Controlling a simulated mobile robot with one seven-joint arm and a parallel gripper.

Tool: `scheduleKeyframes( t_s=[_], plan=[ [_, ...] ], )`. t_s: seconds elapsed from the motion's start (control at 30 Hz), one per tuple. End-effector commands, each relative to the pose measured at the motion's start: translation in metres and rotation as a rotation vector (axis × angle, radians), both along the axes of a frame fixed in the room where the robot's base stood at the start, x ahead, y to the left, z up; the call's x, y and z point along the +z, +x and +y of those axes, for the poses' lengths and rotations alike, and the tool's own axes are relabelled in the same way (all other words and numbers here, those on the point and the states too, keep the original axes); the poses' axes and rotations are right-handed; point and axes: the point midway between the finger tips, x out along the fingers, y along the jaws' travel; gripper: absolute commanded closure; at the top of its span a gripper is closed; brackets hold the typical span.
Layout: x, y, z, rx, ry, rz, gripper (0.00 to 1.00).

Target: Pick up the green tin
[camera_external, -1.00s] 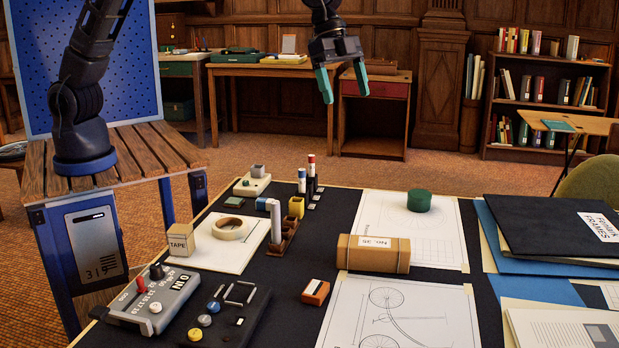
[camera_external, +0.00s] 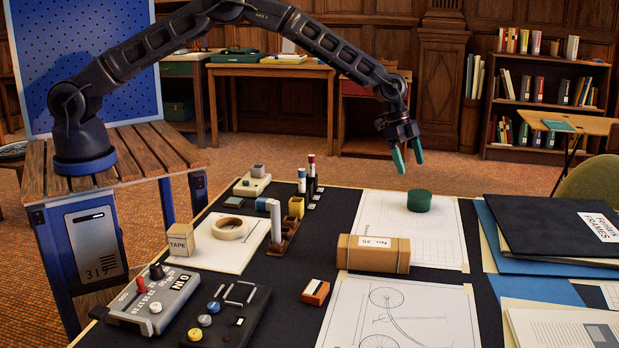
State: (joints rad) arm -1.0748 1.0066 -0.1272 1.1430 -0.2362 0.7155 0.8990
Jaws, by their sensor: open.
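The green tin (camera_external: 419,201) is a short round tin standing upright on a white drawing sheet (camera_external: 446,244) near the back of the dark table. My gripper (camera_external: 409,162), with teal fingers pointing down, is above the tin and slightly to its left in the picture. Its fingers are apart and empty, and they do not touch the tin. Nothing hides the tin.
A brown cardboard box (camera_external: 374,254) labelled No. 35 lies in front of the tin. A black folder (camera_external: 552,226) and papers are to the right. A marker holder (camera_external: 283,238), tape roll (camera_external: 230,229) and control box (camera_external: 154,300) are on the left.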

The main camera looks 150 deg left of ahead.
Motion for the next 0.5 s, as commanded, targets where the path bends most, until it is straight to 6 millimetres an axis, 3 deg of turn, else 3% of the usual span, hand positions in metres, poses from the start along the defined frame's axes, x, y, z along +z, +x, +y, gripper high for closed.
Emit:
scheduleKeyframes(
  t_s=[0.5],
  plan=[
    [-0.050, 0.021, 0.006, 0.000, -0.001, 0.000, 0.12]
  ],
)
